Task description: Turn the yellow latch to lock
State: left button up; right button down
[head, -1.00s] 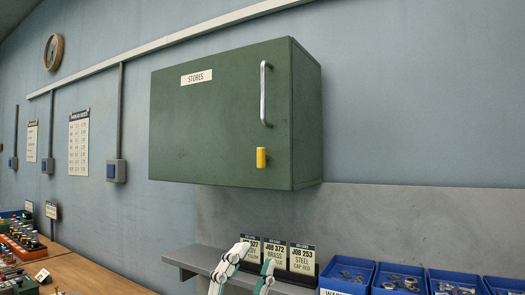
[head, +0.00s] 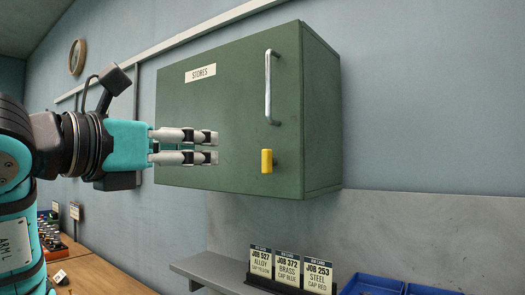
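The yellow latch (head: 267,161) is on the lower right of the green cabinet door (head: 225,100), below the metal bar handle (head: 268,87). The latch stands upright, and the door looks closed. My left gripper (head: 212,147) is in front of the door, to the left of the latch and at about its height. Its two fingers point right, with a narrow gap between them and nothing held. A clear space separates the fingertips from the latch. My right gripper is not in view.
Below the cabinet a grey shelf (head: 200,268) carries job cards (head: 287,269). Blue bins (head: 372,286) stand at the lower right. A wooden bench (head: 105,277) is at the lower left. The wall right of the cabinet is clear.

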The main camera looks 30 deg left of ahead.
aim_at(264, 152)
pick_arm(q)
jog(key=w+p, duration=0.1)
jog(key=w, duration=0.4)
jog(key=w+d+p, duration=0.1)
jog(key=w+p, duration=0.1)
jog(key=w, duration=0.3)
jog(key=w+d+p, duration=0.1)
jog(key=w, duration=0.4)
jog(key=shift+d, duration=0.1)
jog(key=shift+w+d+f+p, duration=0.1)
jog(key=shift+w+p, duration=0.2)
jog(key=shift+w, duration=0.3)
grip_shut()
